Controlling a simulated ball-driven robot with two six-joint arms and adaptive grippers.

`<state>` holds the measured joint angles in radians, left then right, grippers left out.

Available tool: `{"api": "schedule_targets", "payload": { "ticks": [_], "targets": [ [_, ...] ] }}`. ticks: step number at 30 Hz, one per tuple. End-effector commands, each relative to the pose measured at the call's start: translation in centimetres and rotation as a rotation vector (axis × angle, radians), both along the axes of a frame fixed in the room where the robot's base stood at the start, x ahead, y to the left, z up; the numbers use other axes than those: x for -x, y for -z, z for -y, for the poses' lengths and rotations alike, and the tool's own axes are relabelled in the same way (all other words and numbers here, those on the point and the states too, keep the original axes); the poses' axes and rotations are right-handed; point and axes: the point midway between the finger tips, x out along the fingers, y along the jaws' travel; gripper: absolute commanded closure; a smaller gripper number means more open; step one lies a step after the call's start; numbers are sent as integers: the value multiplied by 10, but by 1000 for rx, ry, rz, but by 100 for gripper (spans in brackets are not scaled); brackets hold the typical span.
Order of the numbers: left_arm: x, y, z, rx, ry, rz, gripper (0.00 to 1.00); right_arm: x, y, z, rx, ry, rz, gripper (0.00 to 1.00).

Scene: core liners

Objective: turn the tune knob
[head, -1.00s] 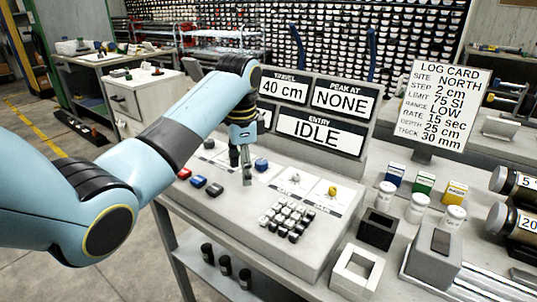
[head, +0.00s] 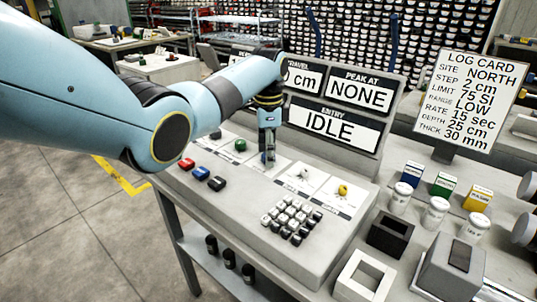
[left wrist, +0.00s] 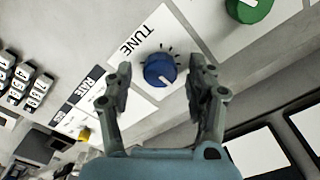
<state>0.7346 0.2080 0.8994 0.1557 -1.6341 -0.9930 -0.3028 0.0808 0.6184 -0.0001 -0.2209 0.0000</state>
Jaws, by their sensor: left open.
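The tune knob (left wrist: 160,70) is a blue round knob with a white pointer mark, on a white plate lettered TUNE. In the left wrist view it sits between the two parted fingers of my left gripper (left wrist: 161,80), with a gap on both sides. In the head view my left gripper (head: 267,155) points down over the knob's place on the console and mostly hides the knob. I cannot tell whether the fingertips reach down around it. My right gripper is not in view.
A green knob (head: 240,145) stands beside the tune knob, with a small knob and a yellow knob (head: 342,190) on the other side. A keypad (head: 290,219) and coloured buttons (head: 201,173) are nearer. The display (head: 328,123) reads IDLE and rises behind.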

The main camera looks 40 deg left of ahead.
Motion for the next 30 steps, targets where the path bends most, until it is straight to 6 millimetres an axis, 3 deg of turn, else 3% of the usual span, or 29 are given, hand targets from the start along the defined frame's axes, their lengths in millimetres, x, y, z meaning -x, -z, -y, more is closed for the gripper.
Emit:
{"api": "schedule_targets", "payload": {
  "ticks": [11, 23, 30],
  "targets": [
    [0, 7, 0, -1, 0, 1, 43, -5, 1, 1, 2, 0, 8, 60],
    [0, 7, 0, -1, 0, 1, 96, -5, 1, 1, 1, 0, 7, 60],
    [0, 6, 0, 0, -14, 0, 98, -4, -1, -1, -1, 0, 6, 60]
  ]
}}
